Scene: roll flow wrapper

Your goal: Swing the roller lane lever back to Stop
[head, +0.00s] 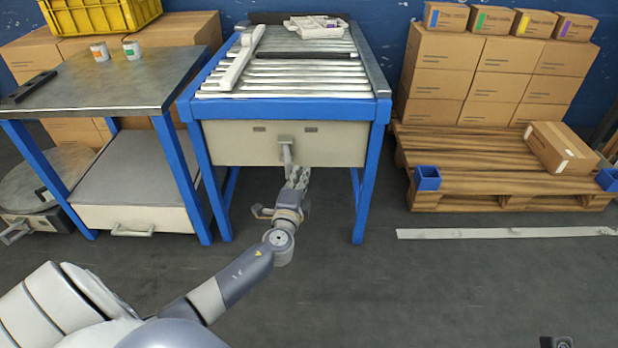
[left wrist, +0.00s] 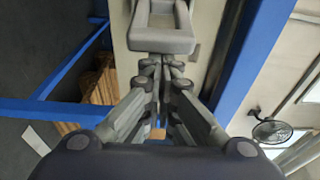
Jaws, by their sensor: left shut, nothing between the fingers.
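The roller lane (head: 285,108) is a blue-framed table with metal rollers and a beige front panel. Its light grey lever (head: 286,150) sticks out from the middle of that panel, between two small dark marks. My left gripper (head: 298,174) is shut and empty, just below the lever. In the left wrist view the lever's looped grey end (left wrist: 165,45) is right ahead of the closed fingertips (left wrist: 161,65). I cannot tell whether they touch. The lettering by the lever is too small to read.
A metal-topped table (head: 110,85) with two cans stands left of the lane. A wooden pallet (head: 480,190) with stacked cartons is on the right. A carton strip or white floor line (head: 500,233) lies before it. The floor in front of the lane is otherwise clear.

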